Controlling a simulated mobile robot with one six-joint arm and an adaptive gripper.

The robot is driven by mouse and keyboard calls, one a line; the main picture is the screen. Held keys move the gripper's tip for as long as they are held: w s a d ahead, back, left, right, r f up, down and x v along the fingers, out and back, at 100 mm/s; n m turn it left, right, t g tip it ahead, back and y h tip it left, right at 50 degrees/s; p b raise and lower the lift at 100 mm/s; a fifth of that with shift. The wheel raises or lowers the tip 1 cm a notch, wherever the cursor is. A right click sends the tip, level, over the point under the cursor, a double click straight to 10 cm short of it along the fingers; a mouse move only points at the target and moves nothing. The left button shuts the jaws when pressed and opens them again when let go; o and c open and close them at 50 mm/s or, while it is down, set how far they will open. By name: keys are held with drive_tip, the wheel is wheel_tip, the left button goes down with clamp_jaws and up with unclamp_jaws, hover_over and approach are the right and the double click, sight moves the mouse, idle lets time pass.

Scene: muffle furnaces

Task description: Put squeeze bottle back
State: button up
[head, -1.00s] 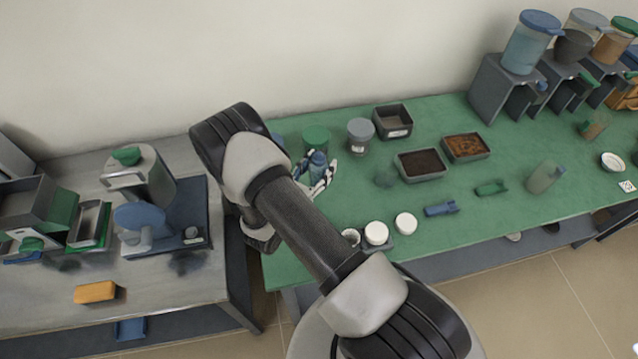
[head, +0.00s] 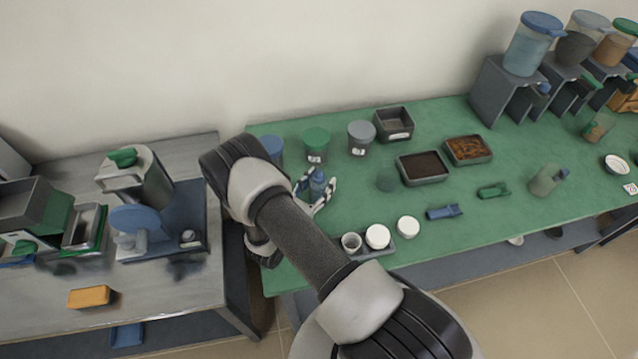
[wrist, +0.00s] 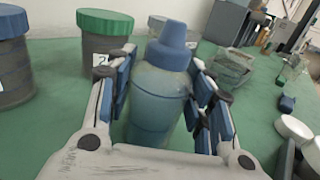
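The squeeze bottle (wrist: 157,98) has a translucent blue-grey body and a blue cap with a nozzle. It stands roughly upright between the blue-padded fingers of my gripper (wrist: 165,100) in the wrist view, with the pads against both its sides. In the head view the bottle (head: 317,184) is in my gripper (head: 315,190) over the left part of the green table (head: 350,205). The bottle's base is hidden, and I cannot tell whether it touches the table.
Behind the gripper stand a green-lidded jar (head: 316,145), a grey-lidded jar (head: 361,138) and a blue-lidded jar (head: 271,150). White-topped cups (head: 377,237) sit near the front edge. Another squeeze bottle (head: 545,180) stands at right.

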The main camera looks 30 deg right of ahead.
drive_tip(key=o, duration=0.4)
